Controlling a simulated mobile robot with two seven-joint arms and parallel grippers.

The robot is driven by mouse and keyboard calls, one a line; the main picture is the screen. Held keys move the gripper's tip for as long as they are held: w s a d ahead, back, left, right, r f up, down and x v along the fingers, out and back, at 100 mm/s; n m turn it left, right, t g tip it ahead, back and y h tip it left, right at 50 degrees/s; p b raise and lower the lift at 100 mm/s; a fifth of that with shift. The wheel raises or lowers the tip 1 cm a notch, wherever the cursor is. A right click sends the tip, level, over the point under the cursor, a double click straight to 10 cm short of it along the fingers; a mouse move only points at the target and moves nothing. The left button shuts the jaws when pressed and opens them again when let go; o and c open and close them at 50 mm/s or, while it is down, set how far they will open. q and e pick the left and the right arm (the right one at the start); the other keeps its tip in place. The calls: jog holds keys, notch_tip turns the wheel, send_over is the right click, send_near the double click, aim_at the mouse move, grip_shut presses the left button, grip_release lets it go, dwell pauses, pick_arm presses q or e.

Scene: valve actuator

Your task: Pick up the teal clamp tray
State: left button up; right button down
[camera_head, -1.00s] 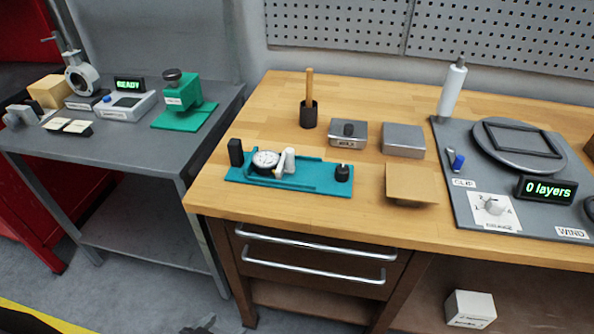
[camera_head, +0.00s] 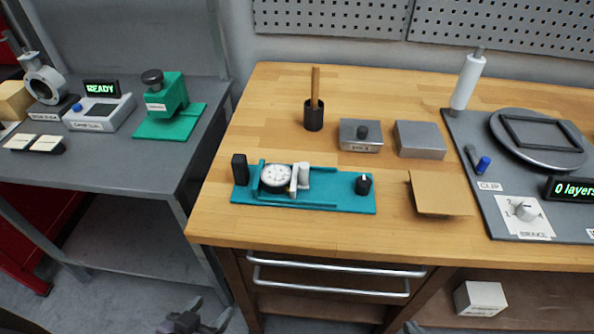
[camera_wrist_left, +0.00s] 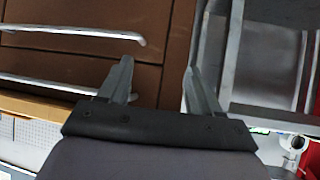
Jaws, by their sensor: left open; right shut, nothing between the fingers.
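The teal clamp tray (camera_head: 335,203) lies flat on the wooden bench near its front left edge. It carries a round white dial (camera_head: 276,177), a pale upright block (camera_head: 301,178), a black knob (camera_head: 363,184) at its right end and a black block (camera_head: 240,169) at its left end. My left gripper (camera_head: 193,318) is low in front of the bench, well apart from the tray. In the left wrist view it is open and empty (camera_wrist_left: 157,65), with drawer fronts behind its fingers. Only a dark sliver of my right gripper (camera_head: 414,327) shows at the bottom edge; its fingers are mostly hidden.
A tan angled plate (camera_head: 440,194) lies right of the tray. Behind stand a black holder (camera_head: 314,117), a labelled metal box (camera_head: 360,137) and a grey block (camera_head: 420,139). Drawer handles (camera_head: 335,268) jut from the bench front. A grey side table (camera_head: 95,173) stands left.

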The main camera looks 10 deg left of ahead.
pick_arm(q)
jog(key=shift+w+a, duration=0.45)
jog(key=shift+w, duration=0.05)
jog(key=shift+s+d, duration=0.2)
jog(key=shift+c, duration=0.4)
jog(key=w+a+g+y, duration=0.3)
jog(key=w+a+g, duration=0.1)
jog(key=w+a, duration=1.05)
jog(key=w+a+r+n+g+y, duration=0.1)
jog(key=a+r, duration=0.2)
jog(key=a, duration=0.2)
jog(key=w+a+r+y, duration=0.1)
jog(key=w+a+r, duration=0.15)
jog(key=a, duration=0.35)
notch_tip(320, 180, up, 25)
jog(key=n+g+h, duration=0.1)
jog(key=h, duration=0.2)
send_over(238, 158)
jog(key=s, duration=0.4)
jog(key=x, duration=1.1)
jog(key=shift+a+f, duration=0.1)
jog(key=shift+f, duration=0.25)
